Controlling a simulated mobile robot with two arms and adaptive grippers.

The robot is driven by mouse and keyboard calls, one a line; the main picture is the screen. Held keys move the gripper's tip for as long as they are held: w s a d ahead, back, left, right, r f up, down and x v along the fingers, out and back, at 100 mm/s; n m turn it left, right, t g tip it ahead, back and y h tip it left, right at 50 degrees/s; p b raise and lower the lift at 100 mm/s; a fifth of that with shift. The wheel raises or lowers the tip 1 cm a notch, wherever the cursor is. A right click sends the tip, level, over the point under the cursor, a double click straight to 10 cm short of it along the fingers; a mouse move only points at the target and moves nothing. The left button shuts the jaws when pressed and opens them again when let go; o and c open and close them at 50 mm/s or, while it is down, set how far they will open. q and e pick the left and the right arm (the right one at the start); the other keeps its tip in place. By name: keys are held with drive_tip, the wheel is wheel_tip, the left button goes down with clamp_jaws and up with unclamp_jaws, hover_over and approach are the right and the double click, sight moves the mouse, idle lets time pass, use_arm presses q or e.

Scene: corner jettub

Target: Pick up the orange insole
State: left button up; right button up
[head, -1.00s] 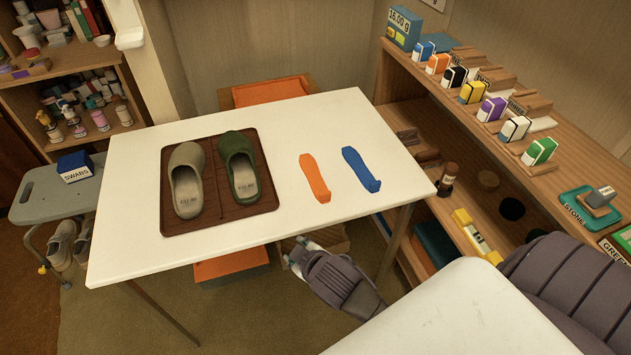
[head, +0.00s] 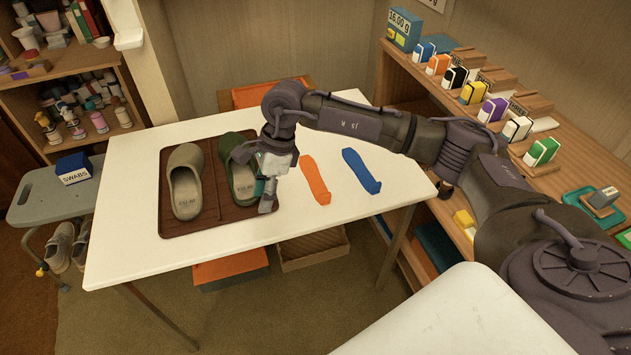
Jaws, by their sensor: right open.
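The orange insole (head: 316,180) lies flat on the white table (head: 130,235), right of the brown mat. A blue insole (head: 361,171) lies to its right. My right arm reaches in from the right above the table. My right gripper (head: 268,198) points down, open, left of the orange insole and apart from it, over the right edge of the mat. It partly hides the green slipper (head: 235,152). My left gripper is not in view.
A brown mat (head: 205,222) holds a beige slipper (head: 186,182) and the green one. A shelf (head: 400,62) with several small coloured boxes stands at the right. A grey stool (head: 40,195) with a swabs box (head: 73,168) stands at the left. The table's front strip is clear.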

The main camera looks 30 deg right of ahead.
drive_tip(key=w+d+r+h, duration=0.1)
drive_tip(key=d+r+h, duration=0.15)
drive_tip(key=d, duration=0.45)
drive_tip(key=d+r+h, duration=0.1)
drive_tip(key=d+h, duration=0.2)
drive_tip(key=d, duration=0.4)
hover_over(324, 194)
drive_tip(key=f, duration=0.7)
drive_tip(key=shift+w+a+f, duration=0.2)
drive_tip(key=shift+a+f, duration=0.05)
drive_tip(key=shift+a, duration=0.05)
drive_tip(key=shift+s+d+f+p, duration=0.15)
drive_tip(key=shift+f+p, duration=0.15)
drive_tip(key=shift+f, duration=1.2)
drive_tip(key=shift+s+d+f+p, duration=0.15)
drive_tip(key=shift+f+p, duration=0.15)
drive_tip(key=shift+f, duration=1.15)
drive_tip(key=shift+w, duration=0.1)
clamp_jaws()
